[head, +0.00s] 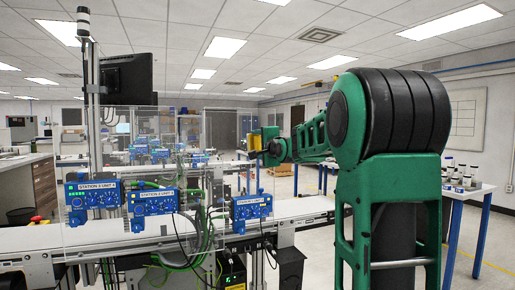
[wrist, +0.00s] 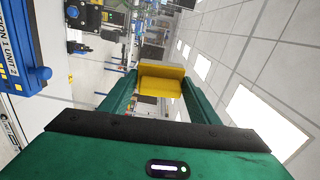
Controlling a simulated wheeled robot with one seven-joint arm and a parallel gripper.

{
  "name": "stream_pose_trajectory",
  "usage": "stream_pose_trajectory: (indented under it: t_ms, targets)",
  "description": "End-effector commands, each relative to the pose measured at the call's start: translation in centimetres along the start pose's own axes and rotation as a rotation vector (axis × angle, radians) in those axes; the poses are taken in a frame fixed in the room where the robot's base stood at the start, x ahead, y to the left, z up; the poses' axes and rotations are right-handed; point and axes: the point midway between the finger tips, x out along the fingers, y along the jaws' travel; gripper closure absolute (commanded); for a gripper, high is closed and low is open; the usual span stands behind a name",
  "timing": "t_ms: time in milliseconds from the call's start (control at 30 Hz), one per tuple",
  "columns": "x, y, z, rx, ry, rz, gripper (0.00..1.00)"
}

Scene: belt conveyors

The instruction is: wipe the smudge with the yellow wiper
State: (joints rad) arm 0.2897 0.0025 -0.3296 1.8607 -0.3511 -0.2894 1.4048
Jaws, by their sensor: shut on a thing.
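My gripper (wrist: 160,92) is shut on the yellow wiper (wrist: 162,83), which sits between the two green fingers in the wrist view. In the head view, my green arm reaches forward and the wiper (head: 254,143) shows small at its far end, raised above the belt and near the clear panels. I cannot make out the smudge in either view. Whether the wiper touches anything is not clear, but the wrist view shows open room around it.
A white belt conveyor (head: 130,240) crosses the front, with blue station units (head: 153,202) and clear panels (head: 110,150) along it. A post with a dark monitor (head: 128,78) stands at left. A white table (head: 470,184) with several jars is at right.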

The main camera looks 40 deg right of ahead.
Motion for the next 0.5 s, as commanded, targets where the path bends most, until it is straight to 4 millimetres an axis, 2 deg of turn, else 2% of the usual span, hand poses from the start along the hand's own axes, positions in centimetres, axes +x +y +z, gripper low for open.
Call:
stream_pose_trajectory:
  t_ms: [33,100,500]
  targets:
    - [0.1,0.0,1.1,0.001,-0.013,0.001,0.80]
    - [0.1,0.0,1.6,0.001,-0.013,0.002,0.80]
    - [-0.1,-0.1,3.3,0.002,-0.013,0.001,0.80]
